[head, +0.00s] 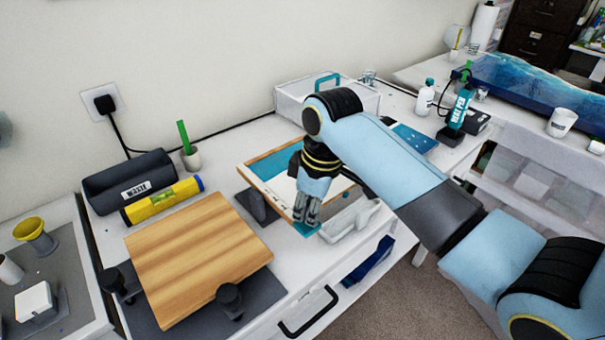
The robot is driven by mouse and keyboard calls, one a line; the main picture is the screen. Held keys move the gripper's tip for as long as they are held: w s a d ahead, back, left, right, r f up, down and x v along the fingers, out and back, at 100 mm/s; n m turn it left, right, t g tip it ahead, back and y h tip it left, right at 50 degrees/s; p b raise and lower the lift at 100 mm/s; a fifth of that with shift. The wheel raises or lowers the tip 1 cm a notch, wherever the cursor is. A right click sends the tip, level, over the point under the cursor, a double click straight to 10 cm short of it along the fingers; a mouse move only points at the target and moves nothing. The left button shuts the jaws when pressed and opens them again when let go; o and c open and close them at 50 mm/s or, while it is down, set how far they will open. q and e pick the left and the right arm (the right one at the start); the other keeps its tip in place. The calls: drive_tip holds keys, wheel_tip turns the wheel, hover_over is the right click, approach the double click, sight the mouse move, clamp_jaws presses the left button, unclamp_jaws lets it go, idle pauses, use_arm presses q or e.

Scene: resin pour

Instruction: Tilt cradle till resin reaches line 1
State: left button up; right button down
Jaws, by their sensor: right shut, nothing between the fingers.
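The cradle (251,176) is a shallow wood-edged frame on a dark grey support, in the middle of the head view. It looks tilted. Blue resin (272,164) covers its far part, and a pale bare area shows nearer the front. My right gripper (306,222) is shut and empty, pointing down at the cradle's front right edge, by a small teal tab (305,231). I cannot tell whether it touches the tab. My right arm hides the cradle's right part. I cannot make out line 1. My left gripper is not in view.
A wooden board (195,255) on dark clamps stands front left. Behind it are a black waste bin (115,180) and a yellow roll (160,202). A white trough (345,232) lies right of my gripper. A white box (290,100) stands behind the cradle.

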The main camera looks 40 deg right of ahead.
drive_tip(key=shift+f+b, duration=0.55)
drive_tip(key=shift+f, duration=0.9)
idle(2.0)
wheel_tip(320, 180, up, 3)
drive_tip(key=p, duration=0.3)
drive_tip(key=shift+f, duration=0.2)
drive_tip(key=shift+r, duration=1.7)
